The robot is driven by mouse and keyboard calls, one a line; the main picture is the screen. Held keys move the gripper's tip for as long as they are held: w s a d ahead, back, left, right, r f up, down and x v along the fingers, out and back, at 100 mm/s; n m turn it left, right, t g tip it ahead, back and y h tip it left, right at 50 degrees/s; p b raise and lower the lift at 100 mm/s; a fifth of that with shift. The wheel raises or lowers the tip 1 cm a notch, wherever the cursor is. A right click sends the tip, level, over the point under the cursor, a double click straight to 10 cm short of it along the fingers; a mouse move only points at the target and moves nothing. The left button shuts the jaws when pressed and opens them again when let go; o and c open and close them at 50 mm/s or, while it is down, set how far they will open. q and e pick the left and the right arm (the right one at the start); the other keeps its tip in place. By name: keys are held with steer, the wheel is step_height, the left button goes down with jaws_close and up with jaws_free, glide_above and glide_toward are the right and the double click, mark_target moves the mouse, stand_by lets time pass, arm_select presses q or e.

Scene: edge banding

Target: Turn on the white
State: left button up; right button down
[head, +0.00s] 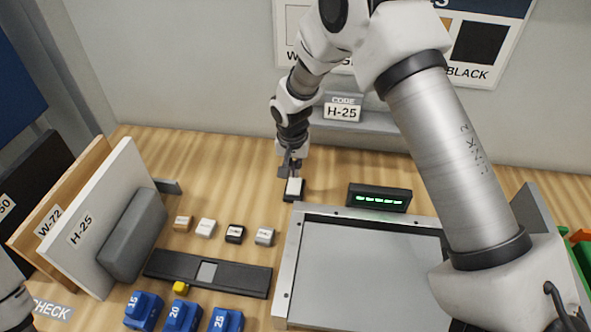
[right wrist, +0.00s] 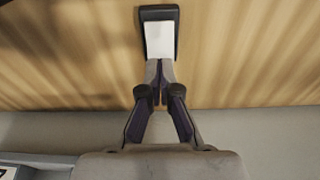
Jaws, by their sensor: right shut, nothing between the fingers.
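A small switch with a white top (head: 294,187) on a black base stands on the wooden table, just left of the framed panel's upper corner. It also shows in the right wrist view (right wrist: 159,38) at the top middle. My right gripper (head: 291,172) is at the switch's far edge. Its fingertips (right wrist: 160,70) are together with nothing between them, at the near edge of the white top in the wrist view. I cannot tell whether they touch it. My left gripper is not in view.
A code display reading H-25 (head: 342,110) stands at the back. A box with a green-lit strip (head: 379,198) sits right of the switch, behind a metal-framed panel (head: 365,275). Several small blocks (head: 205,228), a black strip (head: 165,265), blue pieces (head: 182,316) and upright boards (head: 90,240) occupy the left.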

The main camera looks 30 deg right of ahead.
steer(key=shift+s+a+r+b, duration=0.1)
steer(key=shift+r+b, duration=0.3)
steer(key=shift+r, duration=0.2)
steer(key=shift+s+a+r+b, duration=0.1)
steer(key=shift+r+b, duration=0.3)
steer(key=shift+r, duration=0.2)
step_height(320, 180, up, 6)
steer(key=r+b, duration=0.1)
glide_above(293, 191)
steer(key=shift+r, duration=0.25)
steer(key=m, duration=1.2)
steer(key=w+m+p, duration=0.1)
steer(key=m, duration=0.5)
steer(key=shift+d+r, duration=0.1)
steer(key=shift+d, duration=0.25)
